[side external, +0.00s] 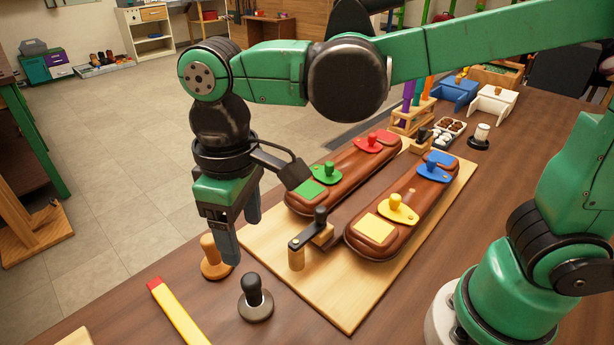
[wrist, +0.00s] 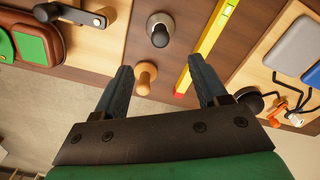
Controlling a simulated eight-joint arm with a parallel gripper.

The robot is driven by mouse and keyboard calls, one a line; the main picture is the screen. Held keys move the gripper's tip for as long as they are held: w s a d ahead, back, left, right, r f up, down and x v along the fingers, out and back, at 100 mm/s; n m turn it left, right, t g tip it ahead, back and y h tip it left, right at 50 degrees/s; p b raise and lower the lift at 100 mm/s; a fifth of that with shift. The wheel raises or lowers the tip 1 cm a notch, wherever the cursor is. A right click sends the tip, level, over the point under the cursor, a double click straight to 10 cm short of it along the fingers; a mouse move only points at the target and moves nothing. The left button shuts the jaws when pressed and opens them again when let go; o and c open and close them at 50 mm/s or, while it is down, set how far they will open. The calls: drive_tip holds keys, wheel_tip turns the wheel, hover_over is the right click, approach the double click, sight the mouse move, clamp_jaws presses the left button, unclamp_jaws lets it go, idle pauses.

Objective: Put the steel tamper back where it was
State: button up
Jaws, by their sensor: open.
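The steel tamper (side external: 255,301), with a black knob handle and a round metal base, stands upright on the brown table, off the near left edge of the light wooden board (side external: 350,317). It also shows at the top of the wrist view (wrist: 160,30). A wooden tamper-like tool (side external: 214,259) stands just beside it, also in the wrist view (wrist: 146,78). My gripper (side external: 240,232) points down above the table edge with its jaws open and nothing between them.
A yellow bar with a red end (side external: 178,312) lies left of the tamper. Two brown padded forms (side external: 335,184) (side external: 375,240) with coloured knobbed pieces and a black-handled crank (side external: 312,235) sit on the board. Several racks and small boxes (side external: 492,103) stand at the far end.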

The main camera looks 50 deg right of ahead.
drive_tip(key=d+m+t, duration=0.5)
drive_tip(key=d+t, duration=0.2)
drive_tip(key=d, duration=0.9)
drive_tip(key=shift+d+f+m, duration=0.25)
drive_tip(key=shift+f+m, duration=0.15)
drive_tip(key=shift+f, duration=0.05)
